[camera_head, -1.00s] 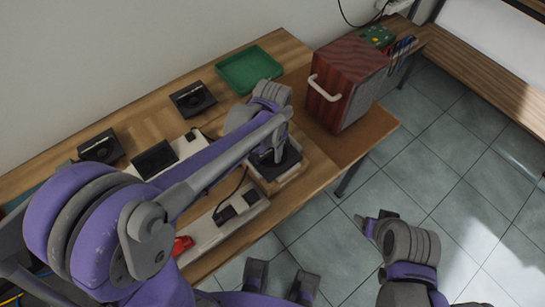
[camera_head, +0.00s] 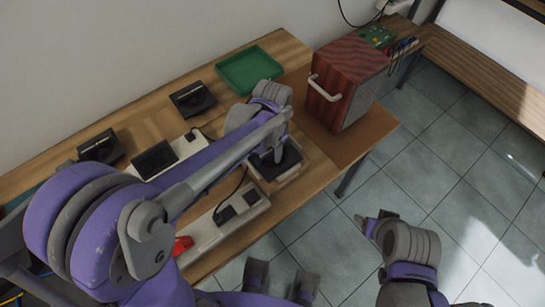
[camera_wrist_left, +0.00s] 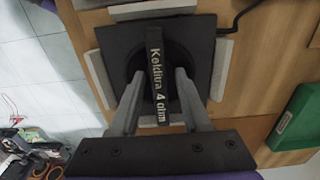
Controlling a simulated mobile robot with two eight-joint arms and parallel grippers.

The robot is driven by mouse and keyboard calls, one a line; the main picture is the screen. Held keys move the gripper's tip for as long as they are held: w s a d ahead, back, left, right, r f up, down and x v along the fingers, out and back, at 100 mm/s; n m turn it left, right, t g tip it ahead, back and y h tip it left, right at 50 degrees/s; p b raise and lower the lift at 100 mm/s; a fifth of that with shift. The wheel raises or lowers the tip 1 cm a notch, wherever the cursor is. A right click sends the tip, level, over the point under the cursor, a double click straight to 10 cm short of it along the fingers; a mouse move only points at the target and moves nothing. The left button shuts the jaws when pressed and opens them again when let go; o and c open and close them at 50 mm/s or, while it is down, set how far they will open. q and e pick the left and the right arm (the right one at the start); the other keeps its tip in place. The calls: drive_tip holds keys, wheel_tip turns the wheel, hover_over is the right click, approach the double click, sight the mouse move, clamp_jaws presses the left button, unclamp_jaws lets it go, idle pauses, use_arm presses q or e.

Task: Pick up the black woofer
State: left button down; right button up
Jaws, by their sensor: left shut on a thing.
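The black woofer (camera_wrist_left: 118,42) is a square black plate with a round centre and an upright magnet bar lettered "Kelditra 4 ohm". In the wrist view the fingers of my left gripper (camera_wrist_left: 157,92) stand on both sides of this bar and are shut on it. In the head view the woofer (camera_head: 289,158) sits at the wooden table's front part, partly hidden under my left gripper (camera_head: 271,156). Light strips lie around its edges. My right gripper (camera_head: 370,226) is over the floor, away from the table; its jaws are unclear.
A red-brown speaker cabinet (camera_head: 343,75) with a white handle stands to the right. A green tray (camera_head: 248,68) lies behind. Several black units (camera_head: 193,98) are on the table's left. White holders and a red item (camera_head: 183,244) lie near the front edge.

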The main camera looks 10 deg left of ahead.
idle(0.4)
use_arm(q)
drive_tip(key=shift+r, duration=0.3)
wheel_tip(320, 180, up, 11)
drive_tip(key=p, duration=0.1)
drive_tip(key=shift+f+p, duration=0.2)
drive_tip(key=shift+p, duration=0.2)
